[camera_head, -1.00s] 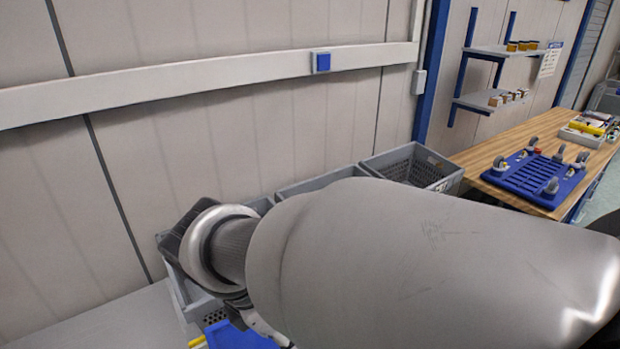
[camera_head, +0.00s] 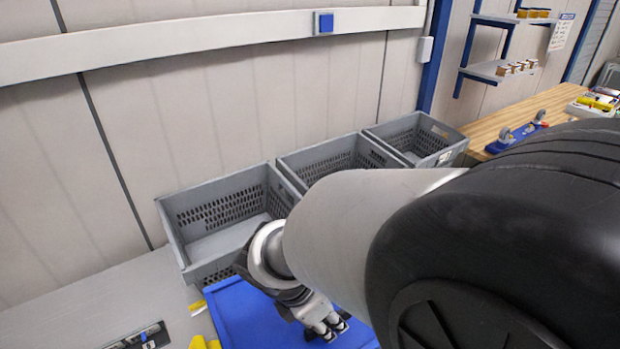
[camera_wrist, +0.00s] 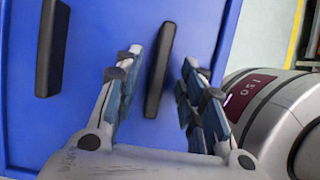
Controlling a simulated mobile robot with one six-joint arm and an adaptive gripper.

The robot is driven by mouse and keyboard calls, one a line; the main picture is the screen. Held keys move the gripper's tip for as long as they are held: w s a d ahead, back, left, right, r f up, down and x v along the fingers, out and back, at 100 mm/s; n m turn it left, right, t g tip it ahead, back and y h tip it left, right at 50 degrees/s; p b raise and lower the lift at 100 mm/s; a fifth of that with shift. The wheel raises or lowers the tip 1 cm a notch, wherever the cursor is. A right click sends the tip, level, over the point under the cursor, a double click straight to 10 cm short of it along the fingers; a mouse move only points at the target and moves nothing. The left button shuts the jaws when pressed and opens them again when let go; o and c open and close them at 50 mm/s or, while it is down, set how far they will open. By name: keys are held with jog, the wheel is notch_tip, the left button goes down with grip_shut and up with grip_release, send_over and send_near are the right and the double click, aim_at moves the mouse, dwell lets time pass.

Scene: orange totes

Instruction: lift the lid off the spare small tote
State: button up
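A flat blue panel (camera_head: 235,312) with black bar handles lies below my arm at the bottom of the head view. It fills much of the wrist view (camera_wrist: 105,25). I cannot tell whether it is the spare small tote's lid; no tote body shows under it. My gripper (camera_wrist: 161,72) is open, with one finger on each side of the nearer black handle (camera_wrist: 157,72); gaps show on both sides. A second black handle (camera_wrist: 52,45) is to the left. In the head view, my gripper (camera_head: 327,330) is low over the panel, partly hidden by my arm.
Grey crates stand in a row along the wall: a left one (camera_head: 180,243), a middle one (camera_head: 291,178) and a right one (camera_head: 452,152). A wooden bench (camera_head: 490,127) is at right. Yellow pieces (camera_head: 199,342) lie left of the panel. Grey surface (camera_head: 90,308) is open at lower left.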

jog(key=shift+w+d+f, duration=0.15)
jog(key=shift+w+f, duration=0.05)
jog(key=shift+f, duration=0.35)
jog(key=shift+r, duration=0.1)
jog(key=shift+c, duration=0.6)
grip_shut()
